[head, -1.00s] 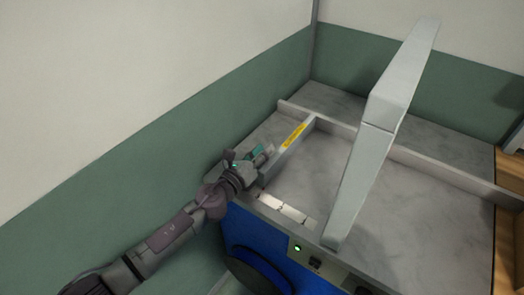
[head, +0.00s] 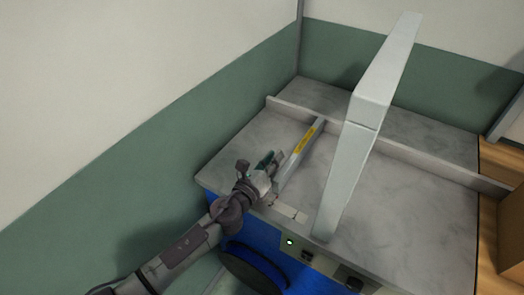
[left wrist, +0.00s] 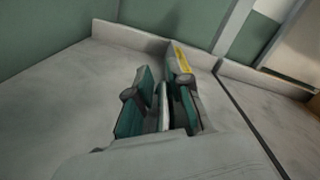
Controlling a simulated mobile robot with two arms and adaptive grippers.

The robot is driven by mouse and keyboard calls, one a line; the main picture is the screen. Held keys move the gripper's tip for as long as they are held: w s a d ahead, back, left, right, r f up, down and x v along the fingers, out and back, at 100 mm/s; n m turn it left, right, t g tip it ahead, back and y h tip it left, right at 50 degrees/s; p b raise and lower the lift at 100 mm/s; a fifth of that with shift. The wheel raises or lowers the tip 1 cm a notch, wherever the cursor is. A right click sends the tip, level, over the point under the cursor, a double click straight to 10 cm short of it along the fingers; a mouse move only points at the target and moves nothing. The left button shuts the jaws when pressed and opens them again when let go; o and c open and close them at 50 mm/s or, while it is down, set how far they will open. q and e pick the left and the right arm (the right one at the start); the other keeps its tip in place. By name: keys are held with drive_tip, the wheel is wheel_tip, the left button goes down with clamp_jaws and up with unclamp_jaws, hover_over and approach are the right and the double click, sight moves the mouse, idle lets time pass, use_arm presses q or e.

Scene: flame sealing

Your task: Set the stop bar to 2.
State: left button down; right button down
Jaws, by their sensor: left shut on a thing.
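The stop bar (head: 295,163) is a light grey bar with a yellow label, lying across the marbled grey machine top (head: 245,150). Its yellow label also shows in the left wrist view (left wrist: 183,57). My left gripper (head: 268,168) is at the near end of the bar. In the left wrist view its teal-padded fingers (left wrist: 163,105) are shut on a thin pale part of the bar between them. Pale scale plates (head: 287,211) lie along the front edge, to the right of the bar's near end; their numbers are too small to read. My right gripper is not in view.
A large grey arm (head: 350,160) of the machine rises just right of the bar. A raised rail (head: 400,157) crosses the top behind. The blue front (head: 250,232) carries a control panel with a lit green button (head: 290,242). The top left of the bar is clear.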

use_arm(q)
drive_tip(key=shift+d+r, duration=0.1)
drive_tip(key=shift+r, duration=0.05)
drive_tip(key=c, duration=1.2)
unclamp_jaws()
drive_tip(key=shift+s+d, duration=0.1)
drive_tip(key=v, duration=1.2)
